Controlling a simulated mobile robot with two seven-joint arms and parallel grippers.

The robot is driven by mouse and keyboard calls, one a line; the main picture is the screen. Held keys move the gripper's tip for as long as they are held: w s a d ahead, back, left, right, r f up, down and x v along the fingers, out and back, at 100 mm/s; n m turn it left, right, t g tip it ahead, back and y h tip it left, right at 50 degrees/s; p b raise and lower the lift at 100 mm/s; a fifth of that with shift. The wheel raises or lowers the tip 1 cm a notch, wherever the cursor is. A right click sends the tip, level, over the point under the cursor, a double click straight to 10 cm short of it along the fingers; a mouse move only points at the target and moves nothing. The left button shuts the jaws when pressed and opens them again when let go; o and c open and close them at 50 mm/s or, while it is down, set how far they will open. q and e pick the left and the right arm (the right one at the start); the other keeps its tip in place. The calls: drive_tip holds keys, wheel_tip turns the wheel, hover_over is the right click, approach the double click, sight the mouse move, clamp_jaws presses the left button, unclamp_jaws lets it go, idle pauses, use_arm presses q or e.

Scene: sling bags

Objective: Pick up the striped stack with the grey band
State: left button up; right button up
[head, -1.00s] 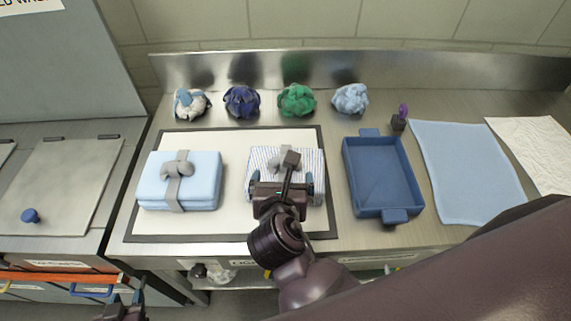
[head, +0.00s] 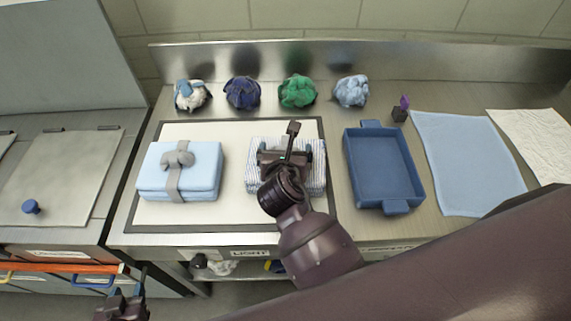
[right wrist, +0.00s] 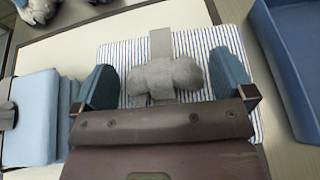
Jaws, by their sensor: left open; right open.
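The striped stack (head: 255,178), white with blue stripes, lies on the right half of the dark-edged white mat (head: 231,210). In the right wrist view it shows with a grey band (right wrist: 161,45) and a grey knot (right wrist: 166,77) on top. My right gripper (right wrist: 167,82) is open over the stack, its two blue fingers on either side of the knot; in the head view the gripper (head: 285,155) hides most of the band. I cannot tell whether the fingers touch the stack. My left gripper (head: 122,308) is low at the bottom left, away from the counter top, open and empty.
A plain light-blue stack (head: 200,172) with a grey band lies left on the mat. A blue tray (head: 382,170) stands close right of the mat. Several cloth bundles (head: 297,91) line the back. A blue cloth (head: 465,165) lies flat at right.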

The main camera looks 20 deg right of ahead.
drive_tip(key=c, duration=1.6)
drive_tip(key=shift+c, duration=0.7)
drive_tip(key=shift+r, duration=0.15)
